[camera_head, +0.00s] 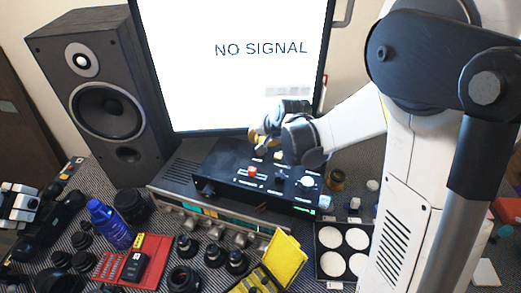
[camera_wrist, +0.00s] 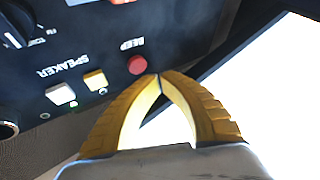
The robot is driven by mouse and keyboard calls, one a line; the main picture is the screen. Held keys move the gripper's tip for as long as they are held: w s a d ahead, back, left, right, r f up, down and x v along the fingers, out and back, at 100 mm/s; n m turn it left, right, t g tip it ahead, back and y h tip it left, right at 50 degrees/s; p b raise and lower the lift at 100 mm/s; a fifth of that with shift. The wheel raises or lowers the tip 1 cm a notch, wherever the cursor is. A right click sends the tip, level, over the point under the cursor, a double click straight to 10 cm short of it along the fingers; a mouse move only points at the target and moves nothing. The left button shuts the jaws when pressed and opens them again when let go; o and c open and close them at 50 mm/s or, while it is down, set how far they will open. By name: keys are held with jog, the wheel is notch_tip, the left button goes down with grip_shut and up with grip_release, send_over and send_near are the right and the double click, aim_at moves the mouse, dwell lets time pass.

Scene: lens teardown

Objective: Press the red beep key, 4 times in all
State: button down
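The red beep key (camera_wrist: 137,64) is a small round button on a dark panel, beside the word BEEP in the wrist view. My gripper (camera_wrist: 159,77) has yellow fingers with their tips together, just to the lower right of the key in that view. The tips look close to the key, but I cannot tell whether they touch the panel. Nothing is held between the fingers. In the head view my gripper (camera_head: 262,141) is over the back of the black control box (camera_head: 225,180), and I cannot clearly pick out the beep key there.
A yellow key (camera_wrist: 95,79) and a white key (camera_wrist: 61,94) sit beside the beep key, near the word SPEAKER. A bright monitor (camera_head: 235,65) stands close behind the box. A speaker (camera_head: 100,95) stands left. Lens parts and a blue bottle (camera_head: 108,222) crowd the front.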

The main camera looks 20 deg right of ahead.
jog(key=shift+r+p, duration=1.3)
jog(key=shift+r, duration=0.8)
notch_tip(320, 180, up, 4)
jog(key=p, duration=0.4)
jog(key=shift+f, duration=0.15)
jog(key=shift+f, duration=0.2)
notch_tip(320, 180, down, 8)
jog(key=b, duration=0.6)
jog(key=shift+f, duration=0.25)
jog(key=shift+b, duration=0.3)
dwell(0.8)
jog(key=shift+f+b, duration=0.35)
jog(key=shift+f, duration=0.05)
